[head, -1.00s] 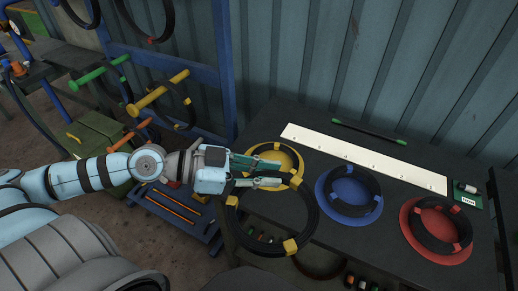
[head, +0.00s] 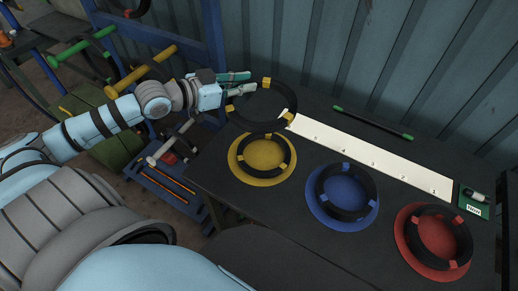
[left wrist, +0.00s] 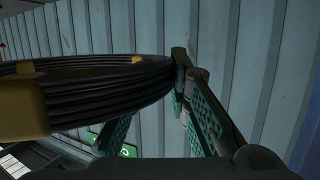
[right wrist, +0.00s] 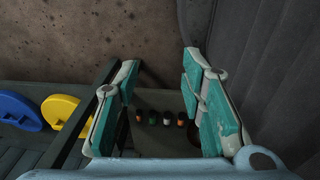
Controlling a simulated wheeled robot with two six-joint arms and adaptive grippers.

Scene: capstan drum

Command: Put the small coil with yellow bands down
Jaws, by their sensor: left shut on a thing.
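My left gripper (head: 240,84) is shut on the rim of a black coil with yellow bands (head: 258,127). The coil hangs in the air above the far left part of the dark table. In the left wrist view the coil (left wrist: 110,95) fills the left side, beside the green-padded fingers (left wrist: 150,112). Another black coil with yellow bands (head: 265,173) lies on the yellow disc (head: 262,153), below the held one in the picture. My right gripper shows only in the right wrist view (right wrist: 160,65), open and empty.
A blue disc (head: 345,187) and a red disc (head: 436,236) each carry a coil. A white numbered strip (head: 370,158) lies behind them, with a green-tipped rod (head: 372,123) beyond. A blue frame (head: 210,45) stands left of the table.

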